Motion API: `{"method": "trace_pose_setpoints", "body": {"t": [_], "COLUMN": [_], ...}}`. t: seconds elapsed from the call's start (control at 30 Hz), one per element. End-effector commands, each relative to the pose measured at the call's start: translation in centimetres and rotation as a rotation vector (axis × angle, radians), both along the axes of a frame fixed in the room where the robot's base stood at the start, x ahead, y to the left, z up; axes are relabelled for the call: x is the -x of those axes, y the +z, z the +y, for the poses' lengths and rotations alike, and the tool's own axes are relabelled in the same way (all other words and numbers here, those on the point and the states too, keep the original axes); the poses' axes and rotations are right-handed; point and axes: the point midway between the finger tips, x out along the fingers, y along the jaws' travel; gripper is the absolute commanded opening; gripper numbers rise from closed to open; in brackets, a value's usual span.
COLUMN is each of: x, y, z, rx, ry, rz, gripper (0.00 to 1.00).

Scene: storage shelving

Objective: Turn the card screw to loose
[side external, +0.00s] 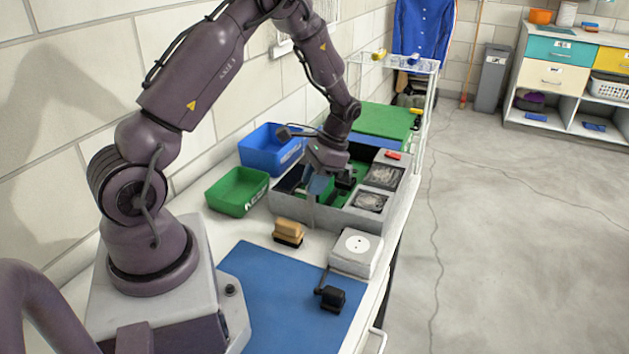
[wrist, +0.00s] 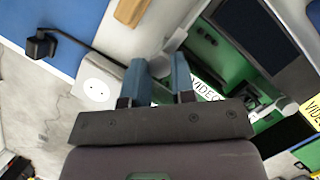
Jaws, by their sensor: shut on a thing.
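My gripper (side external: 315,185) points down into an open grey computer case (side external: 290,209) on the bench. The green card also shows in the side view (side external: 321,187), just under the gripper.
A tan-topped brush-like block (side external: 289,230), a white socket box (side external: 356,250) and a black plug (side external: 331,298) on a blue mat (side external: 280,300) lie in front. The mat is mostly clear.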

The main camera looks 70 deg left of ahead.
Motion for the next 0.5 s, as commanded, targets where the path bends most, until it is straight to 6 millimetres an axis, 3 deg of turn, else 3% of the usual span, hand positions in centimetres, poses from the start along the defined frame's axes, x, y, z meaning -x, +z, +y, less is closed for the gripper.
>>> {"method": "trace_pose_setpoints", "body": {"t": [0.1, 0.13, 0.23, 0.5], "x": [-0.03, -0.03, -0.02, -0.02], "y": [0.07, 0.07, 0.06, 0.05], "z": [-0.07, -0.07, -0.06, -0.02], "rx": [0.002, 0.002, 0.001, 0.0], "ry": [-0.001, -0.001, -0.002, -0.002], "rz": [0.0, 0.0, 0.0, 0.0], "gripper": [0.0, 0.26, 0.49, 0.5]}}
